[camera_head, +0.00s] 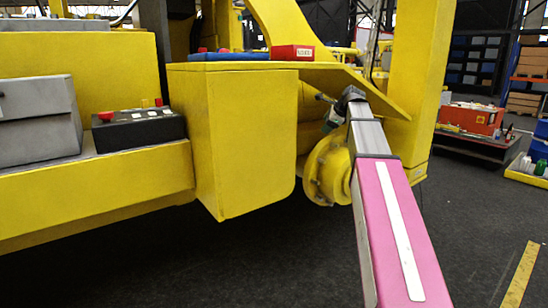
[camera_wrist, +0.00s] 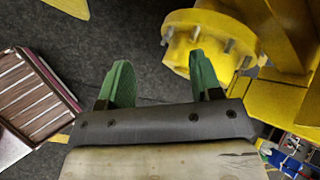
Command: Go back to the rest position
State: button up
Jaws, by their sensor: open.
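My gripper (camera_head: 330,118) is at the far end of my outstretched arm, close to the yellow machine, and is small and partly hidden in the head view. In the wrist view, the two green fingers of my gripper (camera_wrist: 160,78) stand apart with nothing between them. A yellow round flange with bolts (camera_wrist: 207,38) is just beyond the right finger; I cannot tell whether they touch. The same flange shows in the head view (camera_head: 325,172) below my gripper, partly behind my arm.
The yellow machine body (camera_head: 250,135) fills the left and middle. A red box (camera_head: 292,52) sits on its top ledge, and a black control box with red buttons (camera_head: 138,129) is at left. An orange case (camera_head: 470,118) stands back right. Dark floor at lower left is clear.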

jog(key=s+a+f+n+g+h, duration=0.15)
jog(key=s+f+n, duration=0.35)
jog(key=f, duration=0.9)
jog(key=s+a+f+n+g+h, duration=0.15)
jog(key=s+f+n, duration=0.35)
jog(key=f, duration=0.8)
jog(key=s+f+n+g+h, duration=0.2)
jog(key=s+f+n, duration=0.7)
jog(key=s+f, duration=1.2)
jog(key=shift+s+a+n+g, duration=0.2)
jog(key=shift+n+g, duration=0.2)
jog(key=shift+g, duration=0.7)
jog(key=shift+c, duration=0.2)
